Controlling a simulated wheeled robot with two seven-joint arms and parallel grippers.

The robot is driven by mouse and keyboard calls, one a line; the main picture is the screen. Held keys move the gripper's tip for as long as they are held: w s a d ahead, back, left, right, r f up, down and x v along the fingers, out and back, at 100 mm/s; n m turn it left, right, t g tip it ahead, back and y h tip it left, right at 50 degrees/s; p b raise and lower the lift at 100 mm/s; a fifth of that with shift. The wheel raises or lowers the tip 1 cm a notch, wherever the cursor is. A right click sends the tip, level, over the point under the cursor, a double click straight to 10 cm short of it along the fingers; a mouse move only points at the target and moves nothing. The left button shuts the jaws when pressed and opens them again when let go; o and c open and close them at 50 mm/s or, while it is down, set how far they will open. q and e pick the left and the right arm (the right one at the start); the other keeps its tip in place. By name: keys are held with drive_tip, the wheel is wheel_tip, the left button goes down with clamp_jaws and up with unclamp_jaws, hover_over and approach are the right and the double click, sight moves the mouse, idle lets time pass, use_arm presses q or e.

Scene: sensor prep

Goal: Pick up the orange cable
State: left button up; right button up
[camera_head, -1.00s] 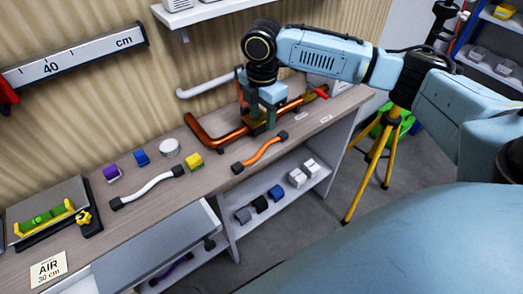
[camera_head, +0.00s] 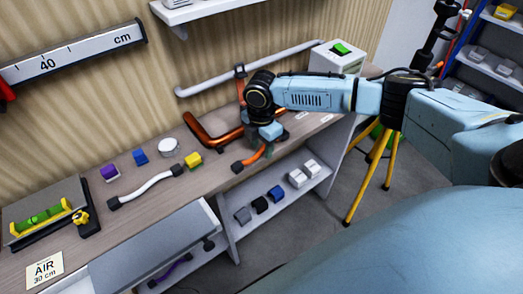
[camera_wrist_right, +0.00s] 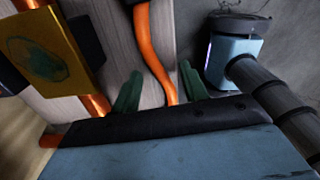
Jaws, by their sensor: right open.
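The orange cable (camera_head: 253,157) lies along the front edge of the workbench, with a black plug (camera_head: 238,168) at its left end. Its right part is hidden by my right gripper (camera_head: 265,152) in the head view. In the right wrist view, the cable (camera_wrist_right: 151,50) runs between the two dark green fingers of my right gripper (camera_wrist_right: 158,90). The fingers are apart, one on each side of the cable. I cannot tell whether they touch it. My left gripper is not in view.
A bent copper pipe (camera_head: 205,141) lies just behind the cable. A white cable (camera_head: 147,187), a yellow block (camera_head: 193,160) and a white round piece (camera_head: 168,147) are to the left. A lower shelf (camera_head: 239,226) holds several small blocks. A white box (camera_head: 335,60) stands at the back right.

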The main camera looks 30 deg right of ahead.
drive_tip(key=shift+f, duration=0.1)
drive_tip(key=shift+c, duration=0.2)
clamp_jaws()
